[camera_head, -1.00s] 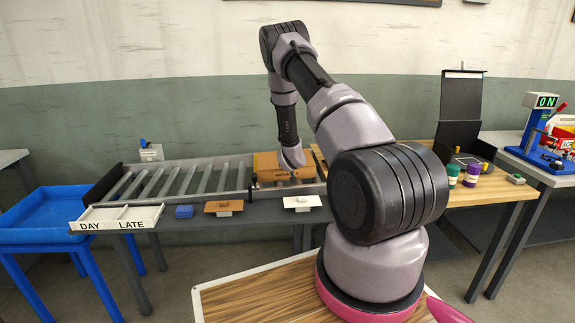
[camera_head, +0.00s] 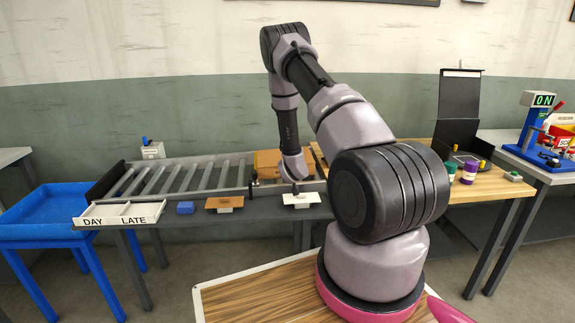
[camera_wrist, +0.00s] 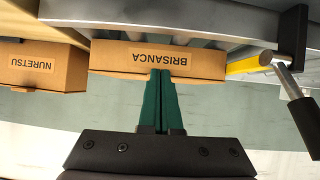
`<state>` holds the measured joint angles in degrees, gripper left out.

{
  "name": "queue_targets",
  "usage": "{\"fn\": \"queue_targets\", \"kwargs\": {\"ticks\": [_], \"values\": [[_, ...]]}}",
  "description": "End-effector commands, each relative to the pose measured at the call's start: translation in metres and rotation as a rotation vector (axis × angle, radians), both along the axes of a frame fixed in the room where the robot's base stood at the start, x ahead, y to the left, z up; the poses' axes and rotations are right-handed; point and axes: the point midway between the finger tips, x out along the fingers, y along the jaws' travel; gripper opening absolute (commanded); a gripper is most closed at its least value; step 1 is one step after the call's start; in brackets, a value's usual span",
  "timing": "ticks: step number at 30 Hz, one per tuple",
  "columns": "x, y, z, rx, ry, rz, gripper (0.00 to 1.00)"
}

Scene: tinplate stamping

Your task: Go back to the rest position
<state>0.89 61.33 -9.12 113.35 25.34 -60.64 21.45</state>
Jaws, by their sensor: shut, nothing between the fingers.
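My gripper (camera_head: 295,188) hangs near the front edge of the conveyor, close above a white plate (camera_head: 305,199) in the head view. In the wrist view its green fingers (camera_wrist: 160,82) are together and hold nothing. They overlap the face of a brown box labelled BRISANCA (camera_wrist: 115,58); whether they touch it I cannot tell. A second brown box labelled NURETSU (camera_wrist: 35,70) stands to its left in the wrist view. My arm reaches forward and bends down at its far end.
A blue bin table (camera_head: 38,234) is at left. A wooden table (camera_head: 488,187) with purple and green jars stands right. Space above the conveyor's left part is clear.

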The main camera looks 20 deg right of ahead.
Motion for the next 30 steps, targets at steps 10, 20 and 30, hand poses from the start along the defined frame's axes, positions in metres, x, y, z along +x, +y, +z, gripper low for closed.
{"fn": "queue_targets", "kwargs": {"ticks": [10,20,30], "values": [[-0.001,0.003,0.017,0.017,-0.003,-0.010,0.00],[-0.007,0.030,0.168,0.176,0.041,-0.061,0.00],[-0.082,0.076,0.314,0.334,0.122,-0.042,0.00]]}}
